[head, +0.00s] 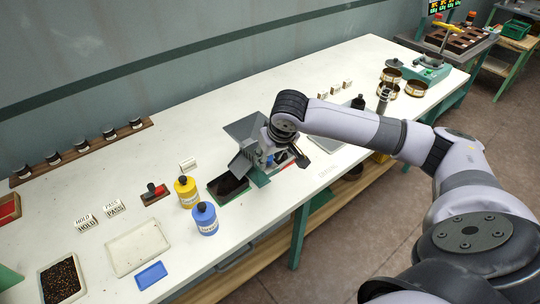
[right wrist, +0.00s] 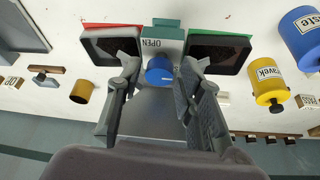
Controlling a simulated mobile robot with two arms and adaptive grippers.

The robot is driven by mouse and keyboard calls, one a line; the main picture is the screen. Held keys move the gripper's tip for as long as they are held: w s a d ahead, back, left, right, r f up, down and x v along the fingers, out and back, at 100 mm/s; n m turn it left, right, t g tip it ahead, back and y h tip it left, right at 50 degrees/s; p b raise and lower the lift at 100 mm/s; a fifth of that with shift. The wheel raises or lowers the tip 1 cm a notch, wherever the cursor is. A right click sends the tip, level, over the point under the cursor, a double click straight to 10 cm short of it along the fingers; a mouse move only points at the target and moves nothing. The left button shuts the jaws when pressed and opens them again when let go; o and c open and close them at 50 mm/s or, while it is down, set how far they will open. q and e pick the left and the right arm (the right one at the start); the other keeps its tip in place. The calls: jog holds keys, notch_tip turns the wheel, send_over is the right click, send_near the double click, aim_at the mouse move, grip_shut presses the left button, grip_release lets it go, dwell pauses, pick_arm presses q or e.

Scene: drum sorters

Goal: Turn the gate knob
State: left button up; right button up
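The blue gate knob (right wrist: 160,70) shows in the right wrist view, below a green plate marked OPEN (right wrist: 162,42). It is on the front of the grey sorter (head: 246,128), which has a hopper on top and stands on the white bench. My right gripper (right wrist: 161,74) is open, with one finger on each side of the knob. A gap seems to show between knob and fingers; contact cannot be told. In the head view my right gripper (head: 285,153) is at the sorter and partly hides it. My left gripper is not in view.
A dark bin with a green edge (head: 243,197) stands at the sorter's left. Yellow (head: 187,194) and blue (head: 205,221) bottles stand nearby. A cream tray (head: 138,249) and a seed tray (head: 61,281) lie further left. Brass sieves (head: 415,89) are at the far right.

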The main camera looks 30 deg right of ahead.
grip_shut()
jog(key=shift+r+n+p, duration=0.2)
jog(key=shift+n+p, duration=0.3)
jog(key=shift+p, duration=0.35)
jog(key=n+y+p, duration=0.1)
jog(key=n+p, duration=0.1)
jog(key=n+y+p, duration=0.1)
jog(key=n+p, duration=0.1)
jog(key=p, duration=0.1)
jog(key=shift+d+r, duration=0.1)
jog(key=shift+d, duration=0.2)
jog(key=shift+w+d+n+y+p, duration=0.1)
jog(key=shift+n+y+p, duration=0.2)
jog(key=shift+n+p, duration=0.6)
jog(key=n, duration=0.1)
jog(key=n+y, duration=0.1)
jog(key=shift+w+d+f+n+g+p, duration=0.1)
jog(key=shift+f+n+g+p, duration=0.1)
jog(key=shift+n+g+p, duration=0.15)
jog(key=shift+w+d+n+g+y, duration=0.1)
jog(key=shift+n+g+y, duration=0.2)
jog(key=shift+n, duration=0.7)
jog(key=shift+w+n+g+y, duration=0.1)
jog(key=shift+n+g+y, duration=0.2)
jog(key=shift+n, duration=0.65)
